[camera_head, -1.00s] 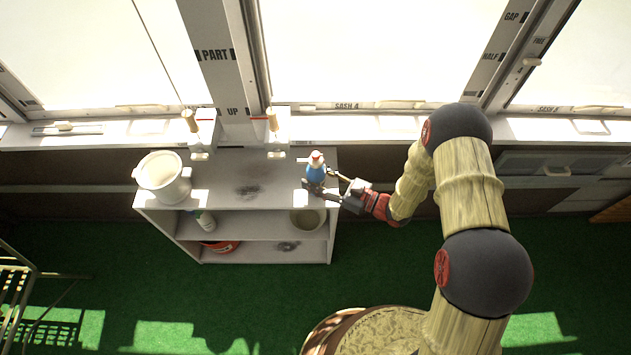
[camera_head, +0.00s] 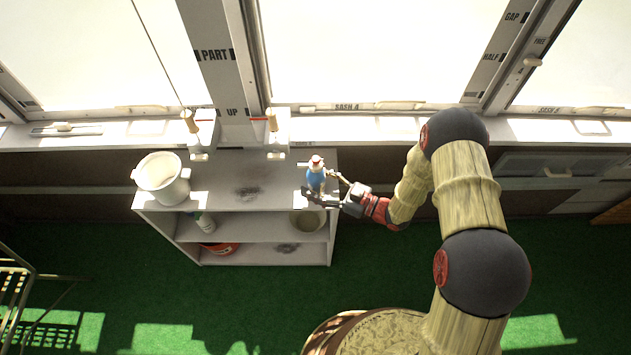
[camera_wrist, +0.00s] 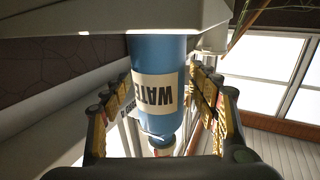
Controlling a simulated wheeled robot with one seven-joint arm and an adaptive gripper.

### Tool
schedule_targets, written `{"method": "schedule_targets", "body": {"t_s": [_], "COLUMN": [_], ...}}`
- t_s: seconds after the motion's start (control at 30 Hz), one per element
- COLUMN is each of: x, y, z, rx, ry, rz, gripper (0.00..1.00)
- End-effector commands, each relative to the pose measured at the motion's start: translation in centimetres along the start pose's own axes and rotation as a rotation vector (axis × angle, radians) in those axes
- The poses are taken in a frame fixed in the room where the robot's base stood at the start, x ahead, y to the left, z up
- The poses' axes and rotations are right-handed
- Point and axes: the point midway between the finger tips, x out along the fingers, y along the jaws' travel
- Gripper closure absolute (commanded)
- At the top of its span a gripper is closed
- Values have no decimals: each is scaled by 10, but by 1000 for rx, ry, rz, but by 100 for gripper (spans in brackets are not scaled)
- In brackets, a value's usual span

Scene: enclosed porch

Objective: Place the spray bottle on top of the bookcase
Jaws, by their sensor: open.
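The spray bottle (camera_head: 316,180) is blue with a white label and a red and white top. It stands upright on the right end of the top of the grey bookcase (camera_head: 218,188). My gripper (camera_head: 322,187) reaches in from the right, its fingers open on either side of the bottle. The wrist view shows the bottle (camera_wrist: 158,55) upside down between my spread fingers (camera_wrist: 163,90), its base against the bookcase top (camera_wrist: 60,20). Small gaps seem to show beside the bottle, but contact with a finger is hard to judge.
A white bucket (camera_head: 162,180) stands at the left end of the bookcase top. The middle of the top is bare but for a dark stain. The lower shelves hold a white bottle (camera_head: 205,222), a red container (camera_head: 220,248) and a pale pot (camera_head: 307,220). Windows stand behind.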

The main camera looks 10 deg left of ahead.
Motion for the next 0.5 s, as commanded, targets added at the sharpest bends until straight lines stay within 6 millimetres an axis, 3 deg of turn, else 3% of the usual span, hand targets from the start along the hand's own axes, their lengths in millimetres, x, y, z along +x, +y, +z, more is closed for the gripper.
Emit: {"method": "schedule_targets", "body": {"t_s": [0.23, 0.5], "x": [-6, -56], "y": [1, 2], "z": [-4, -4], "rx": [1, 2], "ry": [0, 0], "rz": [2, 5], "gripper": [40, 40]}}
